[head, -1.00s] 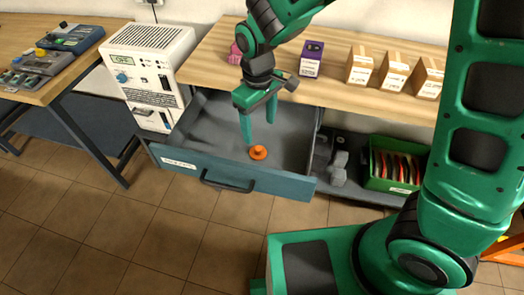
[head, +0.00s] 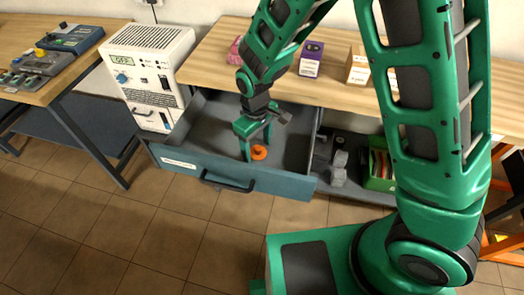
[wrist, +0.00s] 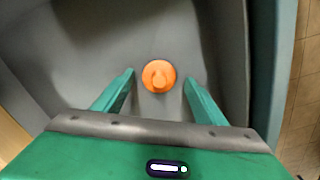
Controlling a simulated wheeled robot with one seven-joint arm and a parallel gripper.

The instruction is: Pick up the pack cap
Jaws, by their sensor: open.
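The pack cap is a small orange round piece with a raised knob. It lies on the floor of the open grey drawer, near the drawer's front, in the head view (head: 260,153). In the wrist view the cap (wrist: 158,76) sits just beyond and between the two green fingers. My gripper (head: 257,155) is open and empty, pointing down inside the drawer close to the cap. The fingers (wrist: 158,82) stand apart on either side of the cap in the wrist view. Whether they reach down to the cap's height is hard to tell.
The drawer's blue front (head: 225,175) and its side walls surround the cap. The wooden bench top (head: 215,55) overhangs the back, with a purple box (head: 311,60) and cardboard boxes on it. A white power unit (head: 150,75) stands left. A green bin (head: 378,178) is right.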

